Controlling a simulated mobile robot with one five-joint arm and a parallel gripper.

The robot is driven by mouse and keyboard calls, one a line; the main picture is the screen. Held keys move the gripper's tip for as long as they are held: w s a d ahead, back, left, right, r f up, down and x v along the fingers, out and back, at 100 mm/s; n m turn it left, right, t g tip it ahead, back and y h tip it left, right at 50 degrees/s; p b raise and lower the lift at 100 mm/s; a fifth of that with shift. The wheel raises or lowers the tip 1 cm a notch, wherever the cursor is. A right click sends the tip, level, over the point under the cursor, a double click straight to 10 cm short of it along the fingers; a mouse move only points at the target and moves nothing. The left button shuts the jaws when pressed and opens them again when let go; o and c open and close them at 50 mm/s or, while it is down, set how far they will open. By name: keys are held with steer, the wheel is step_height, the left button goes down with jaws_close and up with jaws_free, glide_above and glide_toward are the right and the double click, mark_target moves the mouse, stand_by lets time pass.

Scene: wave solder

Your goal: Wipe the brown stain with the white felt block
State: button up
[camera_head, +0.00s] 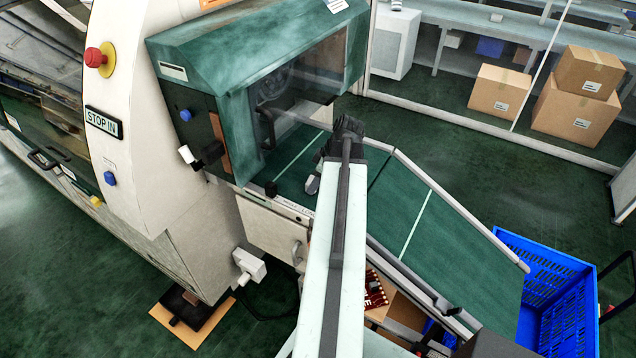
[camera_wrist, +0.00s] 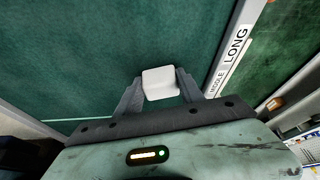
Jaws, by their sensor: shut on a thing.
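The white felt block (camera_wrist: 160,82) sits between the two fingers of my gripper (camera_wrist: 158,90) in the wrist view, and the fingers are shut on it. In the head view a small pale piece of the block (camera_head: 312,185) shows beside my gripper (camera_head: 322,168), over the green conveyor belt (camera_head: 432,250) near the machine's opening. My arm hides part of the belt there. I cannot tell whether the block touches the belt. No brown stain can be made out in either view; it may be hidden behind my arm or gripper.
The green machine hood (camera_head: 250,50) with its clear window stands close on the left. Metal rails edge the belt, one with a "LONG" label (camera_wrist: 236,45). A blue crate (camera_head: 545,290) stands at the belt's lower end. Cardboard boxes (camera_head: 500,90) stand behind the glass.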

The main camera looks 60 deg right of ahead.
steer(key=shift+r+p, duration=3)
steer(key=shift+r, duration=0.05)
step_height(320, 180, up, 3)
steer(key=p, duration=0.3)
steer(key=shift+r, duration=0.1)
